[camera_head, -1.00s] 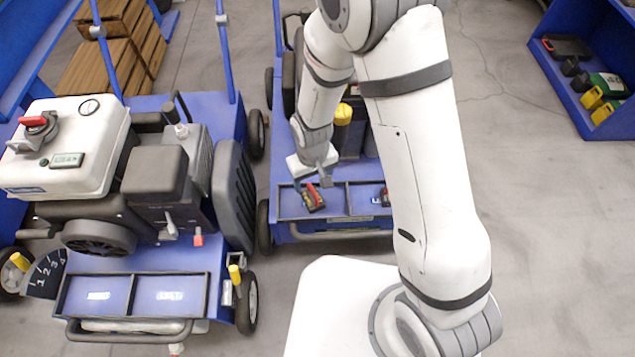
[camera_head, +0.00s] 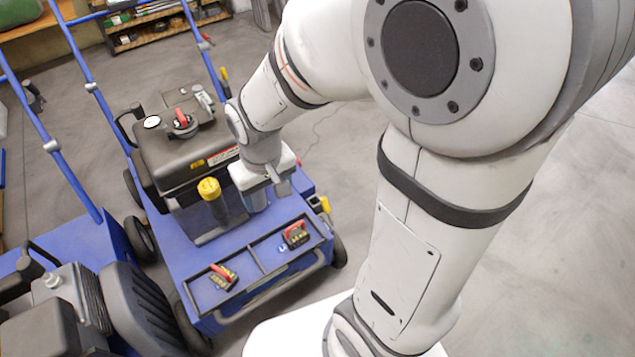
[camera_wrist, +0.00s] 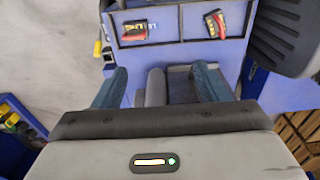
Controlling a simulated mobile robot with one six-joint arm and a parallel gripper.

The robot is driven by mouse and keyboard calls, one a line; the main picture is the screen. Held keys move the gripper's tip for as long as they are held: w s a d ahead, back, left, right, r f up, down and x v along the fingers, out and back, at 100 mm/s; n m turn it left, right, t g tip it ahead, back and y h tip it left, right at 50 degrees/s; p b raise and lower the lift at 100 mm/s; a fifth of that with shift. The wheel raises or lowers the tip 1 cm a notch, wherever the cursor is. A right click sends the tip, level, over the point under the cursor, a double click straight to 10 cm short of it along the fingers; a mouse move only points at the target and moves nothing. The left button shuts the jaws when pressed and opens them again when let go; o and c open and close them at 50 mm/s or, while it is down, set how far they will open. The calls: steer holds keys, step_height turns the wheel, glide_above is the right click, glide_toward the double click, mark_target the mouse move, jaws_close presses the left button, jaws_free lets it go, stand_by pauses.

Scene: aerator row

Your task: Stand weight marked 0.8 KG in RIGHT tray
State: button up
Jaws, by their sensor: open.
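A two-compartment tray (camera_head: 263,277) sits on the front of the blue machine. A dark weight with a red handle (camera_head: 222,277) is in its left compartment. A second red-handled weight (camera_head: 297,236) is in its right compartment. Their yellow markings are too small to read. The wrist view shows the tray (camera_wrist: 181,42) with the sides swapped: the right-compartment weight (camera_wrist: 134,29) is at left, the left-compartment weight (camera_wrist: 214,24) at right. My gripper (camera_head: 270,192) is open and empty, above the deck behind the tray. Its teal fingers (camera_wrist: 157,82) are spread wide, apart from both weights.
A dark engine (camera_head: 185,150) stands behind the tray, with a yellow-capped post (camera_head: 210,189) close left of my gripper. A second blue machine with a black ribbed cover (camera_head: 140,290) is at lower left. A shelf (camera_head: 160,22) stands at the back. Floor at right is clear.

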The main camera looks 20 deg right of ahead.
steer(key=s+d+r+m, duration=0.2)
steer(key=s+d+r, duration=0.4)
steer(key=d, duration=0.2)
steer(key=shift+s+d+r+m, duration=0.15)
steer(key=shift+s+r+m, duration=0.05)
steer(key=shift+s+m, duration=0.1)
